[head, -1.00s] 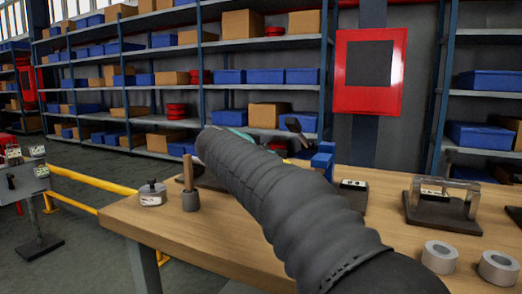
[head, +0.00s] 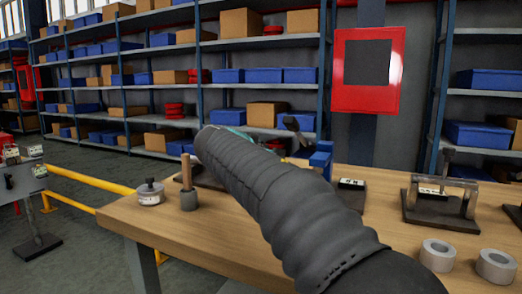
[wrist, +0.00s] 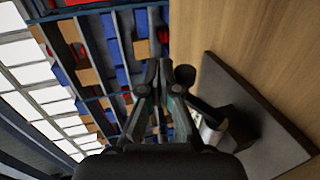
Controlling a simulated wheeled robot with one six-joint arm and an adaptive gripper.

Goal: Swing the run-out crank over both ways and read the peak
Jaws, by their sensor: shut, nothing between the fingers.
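My gripper (wrist: 161,78) shows in the wrist view with its two fingers close together and nothing between them. Just right of the fingertips is a dark round knob (wrist: 185,75). Beyond it a dark block (wrist: 232,122) with a pale face stands on a dark base plate (wrist: 270,130) on the wooden bench. I cannot tell whether the knob is the run-out crank, or whether a finger touches it. In the head view my arm hides the gripper; a dark knob-like end (head: 291,123) shows above a blue part (head: 321,158) behind it. No peak reading is legible.
The wooden bench (head: 165,228) also bears a round gauge-like pot (head: 150,193), a wooden-handled tool (head: 188,190), a small labelled block (head: 351,191), a bar-framed fixture (head: 430,218) and two metal rings (head: 438,254). A yellow rail (head: 90,181) and shelves stand behind.

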